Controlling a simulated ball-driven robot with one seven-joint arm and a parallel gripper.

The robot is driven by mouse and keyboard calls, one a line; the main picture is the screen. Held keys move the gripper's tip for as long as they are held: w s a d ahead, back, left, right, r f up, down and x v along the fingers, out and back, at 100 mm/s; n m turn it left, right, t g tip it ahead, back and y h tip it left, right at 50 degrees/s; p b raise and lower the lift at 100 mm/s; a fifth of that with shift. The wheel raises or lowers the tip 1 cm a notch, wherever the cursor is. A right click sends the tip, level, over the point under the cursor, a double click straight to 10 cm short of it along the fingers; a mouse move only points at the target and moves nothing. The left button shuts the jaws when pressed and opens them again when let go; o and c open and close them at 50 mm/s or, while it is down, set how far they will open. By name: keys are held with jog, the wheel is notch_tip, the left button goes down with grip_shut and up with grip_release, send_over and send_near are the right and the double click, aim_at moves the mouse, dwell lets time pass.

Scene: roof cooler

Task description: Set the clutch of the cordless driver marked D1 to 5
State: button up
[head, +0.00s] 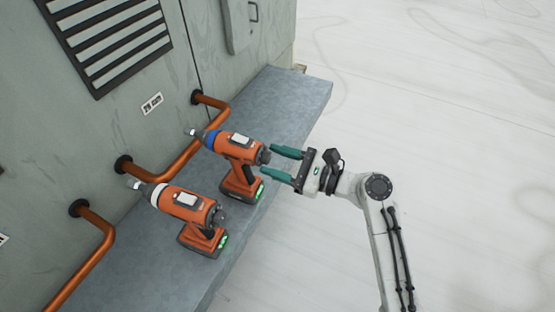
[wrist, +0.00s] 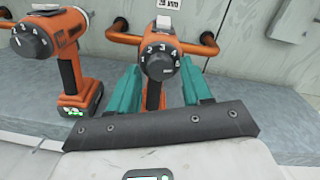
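Two orange cordless drivers stand upright on a grey ledge. The farther driver (head: 237,147) has a blue collar; the nearer driver (head: 183,203) has a white collar. I cannot read a D1 mark on either. In the wrist view, a dark numbered clutch dial (wrist: 159,62) faces me on the middle driver, with 1 to 4 across its top and more numerals at its right. The other driver's dial (wrist: 33,42) is at the left. My gripper (head: 267,159) is open, its teal fingertips on either side of the middle dial; I cannot tell whether they touch it.
The ledge (head: 295,100) runs along a grey panelled wall (head: 65,130). Copper pipes (head: 180,163) come out of the wall behind the drivers. A vent grille (head: 110,40) is above. The pale floor (head: 430,100) to the right is clear.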

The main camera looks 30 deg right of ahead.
jog(key=shift+o, duration=0.7)
jog(key=b+v, duration=0.2)
jog(key=v, duration=0.8)
jog(key=shift+s+d+b, duration=0.25)
jog(key=shift+s+b, duration=0.05)
jog(key=shift+b, duration=0.05)
